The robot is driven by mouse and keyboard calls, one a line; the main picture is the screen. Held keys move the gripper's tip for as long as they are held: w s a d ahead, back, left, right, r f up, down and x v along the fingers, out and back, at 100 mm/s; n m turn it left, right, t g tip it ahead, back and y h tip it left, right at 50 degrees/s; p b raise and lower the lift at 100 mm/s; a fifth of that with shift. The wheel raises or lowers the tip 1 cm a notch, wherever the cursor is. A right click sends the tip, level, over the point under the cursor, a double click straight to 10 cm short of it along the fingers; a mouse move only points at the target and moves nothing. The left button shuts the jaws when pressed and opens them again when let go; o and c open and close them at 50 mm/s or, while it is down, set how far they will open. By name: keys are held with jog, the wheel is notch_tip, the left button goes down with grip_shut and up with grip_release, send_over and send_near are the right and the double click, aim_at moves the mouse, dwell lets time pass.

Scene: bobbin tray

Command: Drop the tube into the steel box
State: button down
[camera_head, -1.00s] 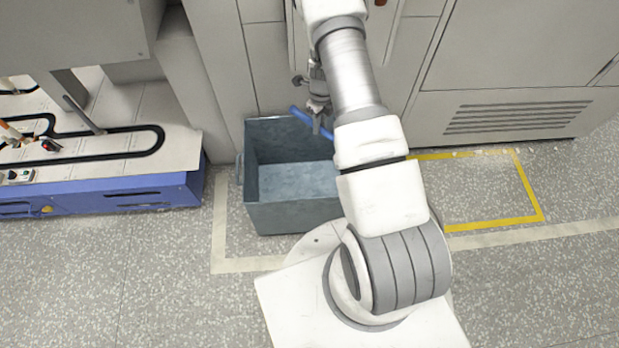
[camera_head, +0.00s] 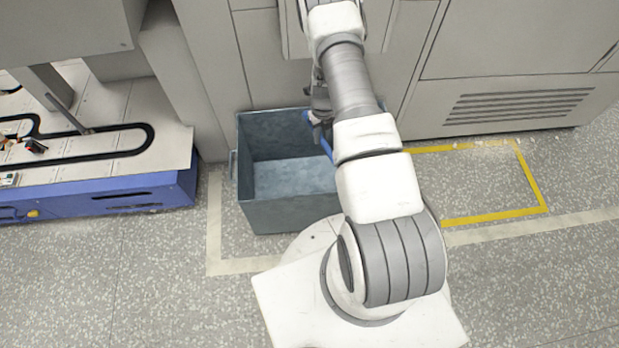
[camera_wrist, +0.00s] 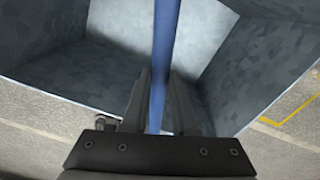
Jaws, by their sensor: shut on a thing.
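The steel box (camera_head: 290,215) is an open, blue-grey bin on the floor in the head view. Its inside looks empty where it shows. My gripper (camera_wrist: 160,95) is shut on the blue tube (camera_wrist: 163,50), which runs lengthwise between the fingers in the wrist view. The wrist view looks down into the box (camera_wrist: 110,70), with the tube above its opening. In the head view the tube (camera_head: 326,143) shows as a short blue piece near the box's right side. My arm hides the rest of it and the box's right part.
Grey machine cabinets (camera_head: 520,60) stand right behind the box. A blue-sided machine base (camera_head: 120,192) with a black track lies to the left. A yellow floor outline (camera_head: 490,217) marks bare floor on the right.

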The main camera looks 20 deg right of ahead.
jog(key=shift+f, duration=0.2)
jog(key=c, duration=0.6)
grip_release()
notch_tip(320, 180, up, 17)
jog(key=p, duration=0.4)
jog(key=shift+r, duration=0.2)
